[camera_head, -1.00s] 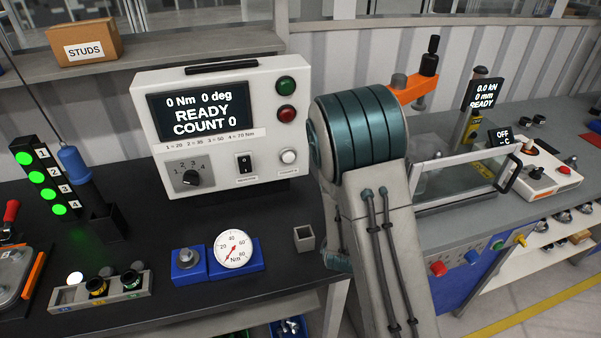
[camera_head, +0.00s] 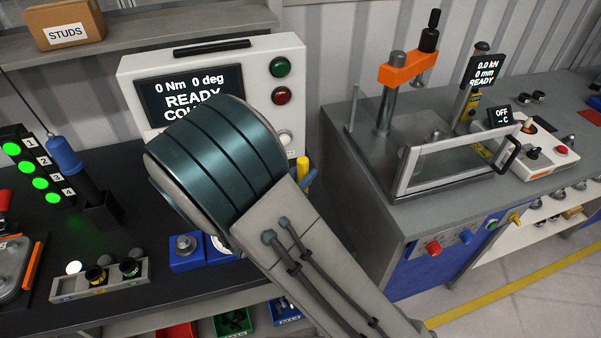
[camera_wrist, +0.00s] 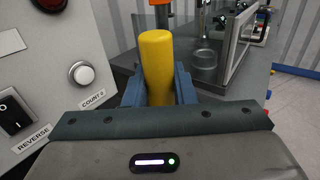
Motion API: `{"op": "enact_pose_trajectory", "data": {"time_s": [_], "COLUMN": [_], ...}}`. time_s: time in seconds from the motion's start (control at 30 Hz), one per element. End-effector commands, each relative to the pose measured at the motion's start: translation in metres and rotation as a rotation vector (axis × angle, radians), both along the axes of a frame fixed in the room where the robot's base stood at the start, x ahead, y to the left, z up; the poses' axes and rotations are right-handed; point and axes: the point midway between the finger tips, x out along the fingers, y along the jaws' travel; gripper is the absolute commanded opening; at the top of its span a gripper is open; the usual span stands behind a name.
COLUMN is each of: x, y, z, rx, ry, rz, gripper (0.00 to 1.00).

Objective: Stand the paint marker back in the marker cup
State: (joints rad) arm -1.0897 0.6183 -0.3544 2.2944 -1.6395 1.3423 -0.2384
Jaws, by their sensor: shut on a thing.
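The yellow paint marker (camera_wrist: 157,55) stands upright between the blue fingers of my gripper (camera_wrist: 158,88) in the wrist view. My gripper is shut on it. In the head view, a piece of the yellow marker (camera_head: 308,178) and a blue fingertip show just right of my arm, beside the white controller's right edge. The marker's lower end is hidden in both views. The small grey square marker cup is hidden behind my arm in the head view, and I cannot see it in the wrist view.
The white controller box (camera_head: 288,115) stands close to the left of my gripper; its button panel (camera_wrist: 45,75) fills the wrist view's left. A press with a clear guard (camera_head: 450,165) stands on the right bench. A socket tray (camera_head: 100,283) lies front left.

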Motion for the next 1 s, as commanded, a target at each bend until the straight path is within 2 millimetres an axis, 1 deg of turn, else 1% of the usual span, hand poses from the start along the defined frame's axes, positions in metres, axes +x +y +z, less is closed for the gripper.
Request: {"op": "enact_pose_trajectory", "data": {"time_s": [0.17, 0.27, 0.5, 0.6, 1.0], "x": [-0.005, -0.005, -0.004, -0.004, -0.004], "y": [0.004, 0.003, 0.003, 0.003, 0.003], "z": [-0.005, -0.014, -0.041, -0.048, -0.048], "rx": [-0.001, -0.001, -0.002, -0.002, -0.001], "ry": [0.0, 0.0, -0.001, -0.001, -0.001], "rz": [-0.011, -0.012, -0.011, -0.011, -0.011], "gripper": [0.06, 0.06, 0.06, 0.06, 0.06]}}
